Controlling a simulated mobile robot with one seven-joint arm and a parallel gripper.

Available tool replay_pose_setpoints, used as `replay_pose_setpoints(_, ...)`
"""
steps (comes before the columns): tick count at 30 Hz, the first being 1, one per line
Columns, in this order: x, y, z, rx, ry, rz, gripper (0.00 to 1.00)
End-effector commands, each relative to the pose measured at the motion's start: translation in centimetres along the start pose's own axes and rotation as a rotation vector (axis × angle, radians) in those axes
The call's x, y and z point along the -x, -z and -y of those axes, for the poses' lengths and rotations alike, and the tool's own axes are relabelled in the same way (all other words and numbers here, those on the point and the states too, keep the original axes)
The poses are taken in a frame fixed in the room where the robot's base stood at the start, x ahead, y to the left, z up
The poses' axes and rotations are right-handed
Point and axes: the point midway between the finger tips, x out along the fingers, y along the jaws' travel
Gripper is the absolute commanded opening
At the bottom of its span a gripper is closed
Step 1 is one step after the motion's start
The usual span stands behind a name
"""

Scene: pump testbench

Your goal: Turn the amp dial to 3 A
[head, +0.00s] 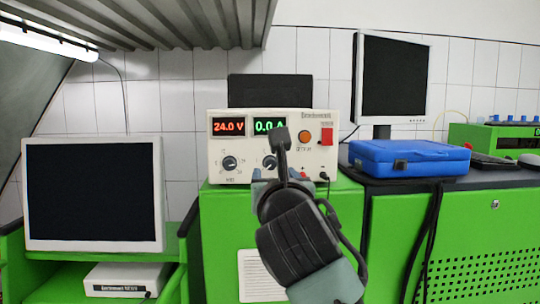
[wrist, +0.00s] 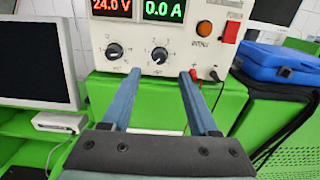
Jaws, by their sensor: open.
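The power supply (head: 225,178) is a cream box on the green cabinet. Its displays read 24.0 V in red and 0.0 A in green. Its right-hand black knob, the amp dial (wrist: 159,54), has a white pointer line and a ring of marks too small to read. The left knob (wrist: 114,50) is similar. In the head view my arm partly covers the amp dial (head: 269,162). My gripper (wrist: 160,74) is open and empty. In the wrist view its two blue fingers point at the panel, with the tips just below and either side of the amp dial, not visibly touching it.
An orange output button (wrist: 204,28) and a red power switch (wrist: 231,32) sit right of the dials. Plugs and leads hang at the panel's lower right. A blue case (head: 405,158) lies right of the supply, and a monitor (head: 93,193) stands left.

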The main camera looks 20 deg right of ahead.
Motion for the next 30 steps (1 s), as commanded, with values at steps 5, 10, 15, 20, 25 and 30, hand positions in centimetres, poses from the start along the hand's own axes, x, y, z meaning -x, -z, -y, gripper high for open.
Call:
replay_pose_setpoints(5, -3.2, -0.4, 0.0, -0.001, 0.001, -0.003, 0.6)
replay_pose_setpoints(10, -5.6, -0.3, -0.1, -0.001, 0.0, -0.002, 0.6)
replay_pose_setpoints(15, -7.0, -0.2, -0.1, -0.002, 0.0, 0.0, 0.6)
replay_pose_setpoints(20, -7.7, -0.1, 0.0, -0.002, 0.0, 0.002, 0.6)
replay_pose_setpoints(25, -7.8, -0.1, 0.0, -0.002, 0.0, 0.002, 0.6)
replay_pose_setpoints(30, -7.7, -0.1, 0.0, -0.002, 0.0, 0.002, 0.51)
